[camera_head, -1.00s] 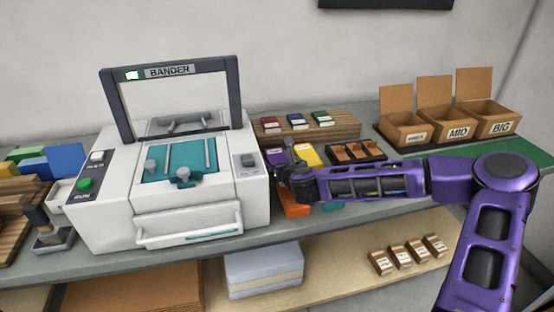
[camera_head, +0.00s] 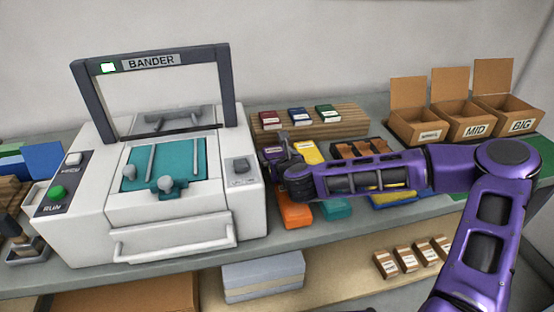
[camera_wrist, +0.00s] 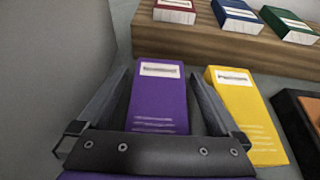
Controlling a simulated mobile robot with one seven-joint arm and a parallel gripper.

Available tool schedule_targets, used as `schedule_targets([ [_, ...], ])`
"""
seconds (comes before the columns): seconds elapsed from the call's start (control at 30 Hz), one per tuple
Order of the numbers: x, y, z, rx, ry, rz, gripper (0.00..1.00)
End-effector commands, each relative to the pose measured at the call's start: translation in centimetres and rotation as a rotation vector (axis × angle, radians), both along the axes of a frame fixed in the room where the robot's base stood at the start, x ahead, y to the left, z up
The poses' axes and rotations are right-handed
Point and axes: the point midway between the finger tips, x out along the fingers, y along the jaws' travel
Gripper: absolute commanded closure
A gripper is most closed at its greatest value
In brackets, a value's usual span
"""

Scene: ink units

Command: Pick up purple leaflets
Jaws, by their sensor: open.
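The purple leaflets (camera_wrist: 160,98) form a small upright-facing stack with a white label, seen in the wrist view between my gripper's fingers. In the head view only a bit of the purple leaflets (camera_head: 272,151) shows past my gripper. My gripper (camera_wrist: 160,100) is open, with one finger on each side of the purple stack. I cannot tell whether the fingers touch it. In the head view my gripper (camera_head: 284,150) is just right of the white machine.
The yellow leaflets (camera_wrist: 245,112) stand close to the right finger. Red, blue and green stacks rest on a wooden step (camera_wrist: 225,48) behind. The white bander (camera_head: 180,190) is close on the left. Orange leaflets (camera_head: 295,213) lie in front. Open cardboard boxes (camera_head: 462,128) stand at the right.

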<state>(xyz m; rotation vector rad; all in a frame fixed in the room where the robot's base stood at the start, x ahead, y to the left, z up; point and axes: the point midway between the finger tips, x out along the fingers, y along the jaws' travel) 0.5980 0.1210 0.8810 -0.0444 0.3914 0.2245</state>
Motion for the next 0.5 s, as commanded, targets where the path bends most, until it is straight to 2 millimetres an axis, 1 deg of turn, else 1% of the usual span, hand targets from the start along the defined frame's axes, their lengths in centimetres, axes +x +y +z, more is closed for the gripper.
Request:
schedule_targets([
  [0.17, -0.01, 0.00, 0.02, 0.000, 0.000, 0.000, 0.00],
  [0.2, -0.01, 0.00, 0.01, 0.000, 0.000, 0.000, 0.04],
  [0.37, -0.01, 0.00, 0.00, 0.000, 0.000, 0.000, 0.32],
  [0.5, 0.00, -0.01, 0.00, 0.000, 0.000, 0.000, 0.58],
])
